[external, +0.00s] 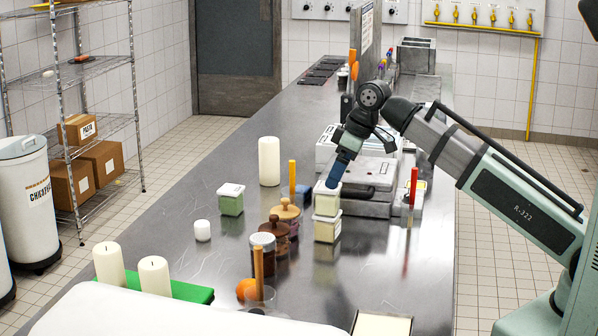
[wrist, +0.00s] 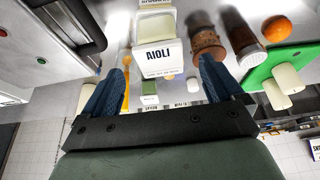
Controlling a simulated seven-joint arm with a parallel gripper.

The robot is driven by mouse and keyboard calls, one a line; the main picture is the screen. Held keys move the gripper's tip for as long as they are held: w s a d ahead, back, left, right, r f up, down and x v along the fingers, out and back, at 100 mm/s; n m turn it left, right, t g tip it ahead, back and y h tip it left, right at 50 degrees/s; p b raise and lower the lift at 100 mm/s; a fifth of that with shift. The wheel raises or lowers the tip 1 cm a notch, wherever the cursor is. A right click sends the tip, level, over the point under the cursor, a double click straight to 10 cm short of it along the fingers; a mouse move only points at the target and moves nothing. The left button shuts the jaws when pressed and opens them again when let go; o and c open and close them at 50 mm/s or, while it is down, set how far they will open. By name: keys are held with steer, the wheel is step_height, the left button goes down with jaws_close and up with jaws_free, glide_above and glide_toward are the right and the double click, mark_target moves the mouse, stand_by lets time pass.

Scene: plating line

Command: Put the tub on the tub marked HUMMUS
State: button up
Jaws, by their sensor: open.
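In the external view one tub with a pale lid (external: 327,202) sits on top of another tub (external: 327,230). A single tub with green sides (external: 230,201) stands apart to the left. My gripper (external: 334,181) is open, pointing down at the top of the stack. In the wrist view a white tub labelled AIOLI (wrist: 155,54) lies in the gap between the fingertips of my gripper (wrist: 165,72), with space on both sides. A smaller, greenish tub (wrist: 150,93) shows farther away there. I cannot read HUMMUS on any tub.
A white candle (external: 269,161) stands behind. Grey equipment (external: 362,195) is close right of the stack. The left counter is mostly clear.

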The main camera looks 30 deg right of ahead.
steer(key=shift+v, duration=1.9)
